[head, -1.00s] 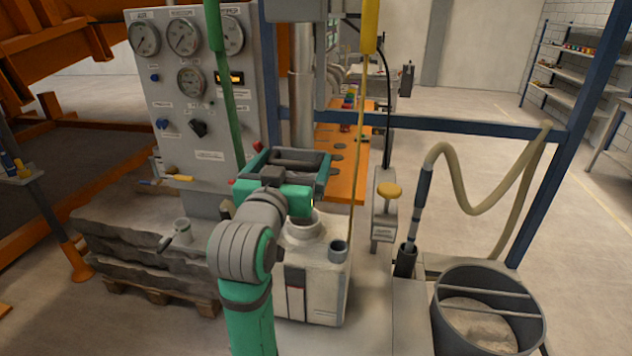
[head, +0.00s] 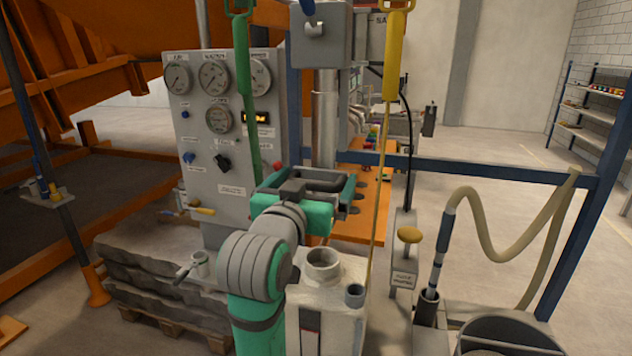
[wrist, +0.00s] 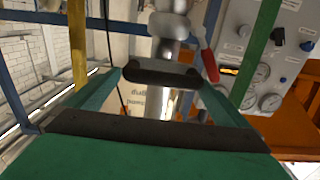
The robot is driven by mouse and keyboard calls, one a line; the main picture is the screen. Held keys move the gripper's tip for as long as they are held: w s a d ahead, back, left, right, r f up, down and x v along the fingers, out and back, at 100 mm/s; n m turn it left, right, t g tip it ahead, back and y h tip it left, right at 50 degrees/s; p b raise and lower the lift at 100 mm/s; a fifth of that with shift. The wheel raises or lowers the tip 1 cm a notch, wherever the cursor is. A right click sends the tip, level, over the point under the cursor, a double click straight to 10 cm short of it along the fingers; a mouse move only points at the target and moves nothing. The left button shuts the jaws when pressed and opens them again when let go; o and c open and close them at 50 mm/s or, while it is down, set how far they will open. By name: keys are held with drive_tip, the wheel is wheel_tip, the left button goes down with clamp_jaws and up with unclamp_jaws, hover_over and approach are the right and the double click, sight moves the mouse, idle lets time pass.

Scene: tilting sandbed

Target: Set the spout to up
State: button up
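No part is clearly marked as the spout, and I cannot tell which one it is. A grey vertical pipe (head: 324,125) stands behind my gripper, right of the gauge panel. In the wrist view, a pale pipe fitting (wrist: 168,27) lies straight beyond the fingertips, with a red lever (wrist: 209,62) beside it. My gripper (head: 325,182) is raised above the white canister, apart from the pipe.
A grey gauge panel (head: 232,135) stands left of my gripper. The white canister (head: 345,268) is below, with an orange bench (head: 368,220) behind. A blue rail (head: 480,170), hose (head: 480,205) and bin (head: 515,335) stand right.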

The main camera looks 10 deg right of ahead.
drive_tip(key=v, duration=1)
drive_tip(key=shift+s, duration=0.3)
drive_tip(key=shift+a, duration=0.15)
drive_tip(key=s+a+f+n+y, duration=0.2)
drive_tip(key=f+n+y, duration=0.1)
drive_tip(key=f, duration=1.4)
drive_tip(key=s+a+f+n+y, duration=0.15)
drive_tip(key=f+n, duration=0.25)
drive_tip(key=f, duration=1.4)
drive_tip(key=s+a+f+y, duration=0.1)
drive_tip(key=s+f+y, duration=0.2)
drive_tip(key=s+f, duration=1.05)
drive_tip(key=s+m+g, duration=0.1)
drive_tip(key=s+m, duration=0.1)
drive_tip(key=s, duration=1.8)
